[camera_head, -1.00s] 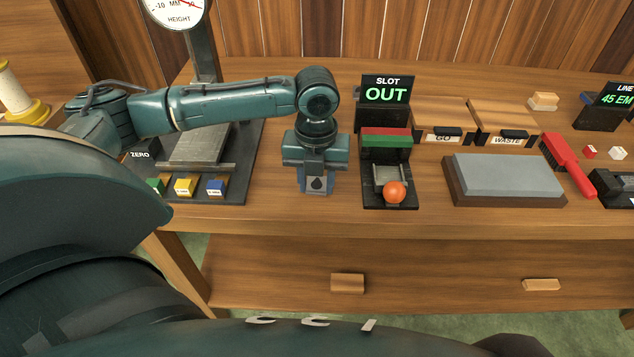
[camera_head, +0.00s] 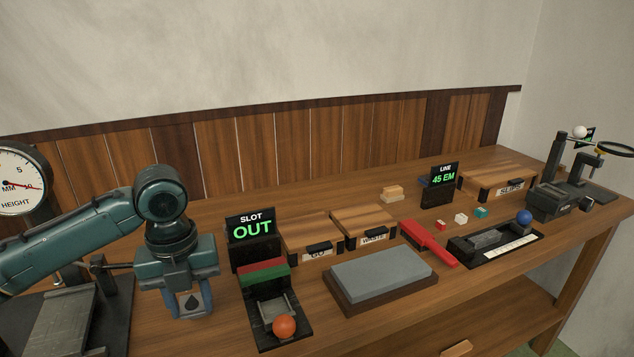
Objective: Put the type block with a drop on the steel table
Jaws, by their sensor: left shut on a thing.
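My left gripper (camera_head: 188,308) is shut on a grey type block with a dark drop on its face (camera_head: 191,300). The block is upright between the fingers, which cover its sides. I cannot tell whether its bottom touches the bench. The steel table (camera_head: 60,328) is the flat grey plate below the height dial (camera_head: 20,180), at the lower left. The gripper is to the right of this plate and apart from it. The plate's near end is cut off by the frame. My right gripper is not in view.
The slot device (camera_head: 258,275), reading OUT, with an orange ball (camera_head: 284,327), stands just right of the gripper. Further right are the GO (camera_head: 312,236) and WASTE (camera_head: 363,223) boxes, a grey stone (camera_head: 380,272), a red brush (camera_head: 428,242) and the LINE display (camera_head: 441,185).

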